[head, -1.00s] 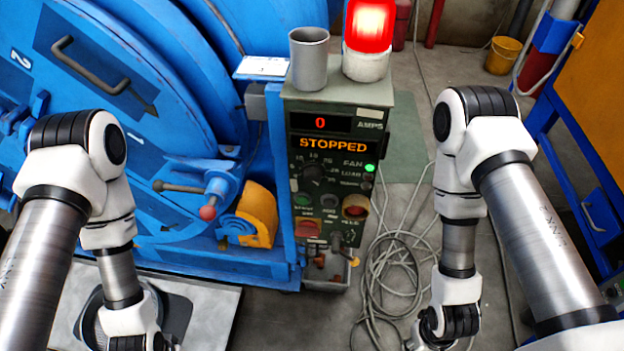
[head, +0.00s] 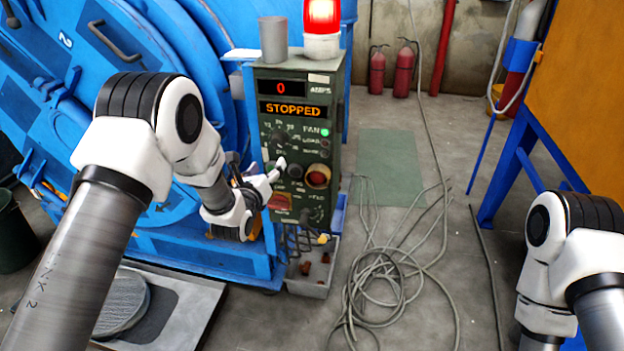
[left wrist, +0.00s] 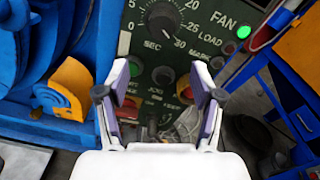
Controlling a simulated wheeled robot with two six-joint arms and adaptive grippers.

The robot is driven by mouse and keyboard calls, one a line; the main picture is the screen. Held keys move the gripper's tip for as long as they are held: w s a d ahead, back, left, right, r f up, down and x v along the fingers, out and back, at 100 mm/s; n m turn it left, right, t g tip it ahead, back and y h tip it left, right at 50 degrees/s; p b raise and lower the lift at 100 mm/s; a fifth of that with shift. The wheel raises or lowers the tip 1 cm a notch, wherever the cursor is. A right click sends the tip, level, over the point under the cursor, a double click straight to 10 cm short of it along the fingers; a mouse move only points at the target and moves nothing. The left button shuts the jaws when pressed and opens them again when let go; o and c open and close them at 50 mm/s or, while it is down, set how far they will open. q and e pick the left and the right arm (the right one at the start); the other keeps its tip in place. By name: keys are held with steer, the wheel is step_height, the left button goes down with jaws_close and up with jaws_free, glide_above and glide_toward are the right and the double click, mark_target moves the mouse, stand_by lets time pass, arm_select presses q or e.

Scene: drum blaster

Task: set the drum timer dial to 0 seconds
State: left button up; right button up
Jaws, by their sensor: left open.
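The timer dial, a round black knob, shows at the top of the left wrist view (left wrist: 162,20), with the numbers 5, 20, 25, 30 and SEC around it. Its pointer seems to face down toward 30, but I cannot read it surely. In the head view the dial (head: 278,140) is on the green control panel (head: 318,95). My left gripper (head: 272,178) is in front of the panel, below the dial. In the left wrist view its fingers (left wrist: 161,96) are apart with nothing between them, over the lower buttons. My right gripper is out of view.
The panel display (head: 293,109) reads STOPPED. A grey cup (head: 273,40) and a lit red beacon (head: 321,30) stand on top. The blue drum machine (head: 180,50) is at left. Coiled cable (head: 395,270) lies on the floor at right.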

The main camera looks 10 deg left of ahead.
mark_target(276, 143)
arm_select(q)
steer(key=shift+t, duration=0.4)
steer(key=w, duration=0.2)
steer(key=w+r, duration=0.1)
steer(key=w, duration=0.1)
steer(key=w+r+b, duration=0.1)
steer(key=w, duration=0.1)
steer(key=shift+w, duration=0.1)
steer(key=w, duration=0.3)
steer(key=shift+w+a+f, duration=0.1)
steer(key=shift+w+f, duration=0.1)
steer(key=shift+f, duration=0.2)
steer(key=shift+s+r, duration=0.1)
steer(key=shift+r, duration=0.1)
steer(key=shift+f, duration=0.1)
steer(key=c, duration=1.1)
